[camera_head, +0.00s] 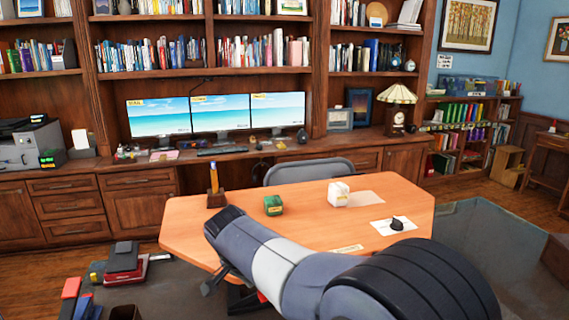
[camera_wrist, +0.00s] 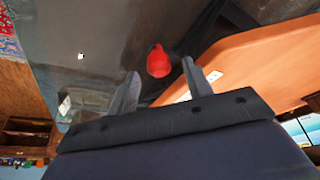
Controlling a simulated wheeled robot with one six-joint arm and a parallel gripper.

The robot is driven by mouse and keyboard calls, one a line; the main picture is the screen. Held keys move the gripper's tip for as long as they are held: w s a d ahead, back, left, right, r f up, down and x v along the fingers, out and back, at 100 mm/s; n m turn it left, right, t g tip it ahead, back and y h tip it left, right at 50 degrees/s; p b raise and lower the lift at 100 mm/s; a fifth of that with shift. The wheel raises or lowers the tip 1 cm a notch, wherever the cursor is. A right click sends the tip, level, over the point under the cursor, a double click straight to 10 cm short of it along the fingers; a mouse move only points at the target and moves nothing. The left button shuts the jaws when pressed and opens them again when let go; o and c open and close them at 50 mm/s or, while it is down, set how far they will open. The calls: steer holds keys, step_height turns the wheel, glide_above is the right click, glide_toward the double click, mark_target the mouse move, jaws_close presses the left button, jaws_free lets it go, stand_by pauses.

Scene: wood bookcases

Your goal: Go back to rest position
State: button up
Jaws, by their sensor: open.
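My gripper (camera_wrist: 160,88) shows in the wrist view with its two grey fingers apart and nothing between them. A red rounded object (camera_wrist: 158,62) shows beyond the fingertips, apart from them. The table edge also shows at the right of the wrist view (camera_wrist: 262,62).
On the table are a green box (camera_head: 273,205), a white box (camera_head: 338,194), a pencil holder (camera_head: 216,198) and a black object (camera_head: 397,224) on paper. A grey chair (camera_head: 310,170) stands behind. Stacked items (camera_head: 123,262) lie at lower left. Bookcases line the back wall.

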steer(key=shift+x, duration=0.9)
steer(key=shift+r, duration=0.15)
steer(key=shift+s+a+r, duration=0.15)
steer(key=shift+r, duration=0.15)
steer(key=v, duration=0.9)
steer(key=x, duration=1)
steer(key=shift+f, duration=0.1)
steer(key=shift+d+n, duration=0.3)
steer(key=shift+d+n+y+p, duration=0.3)
steer(key=shift+d+n, duration=0.1)
steer(key=shift+n, duration=0.2)
steer(key=shift+w+d+n, duration=0.2)
steer(key=shift+n, duration=0.1)
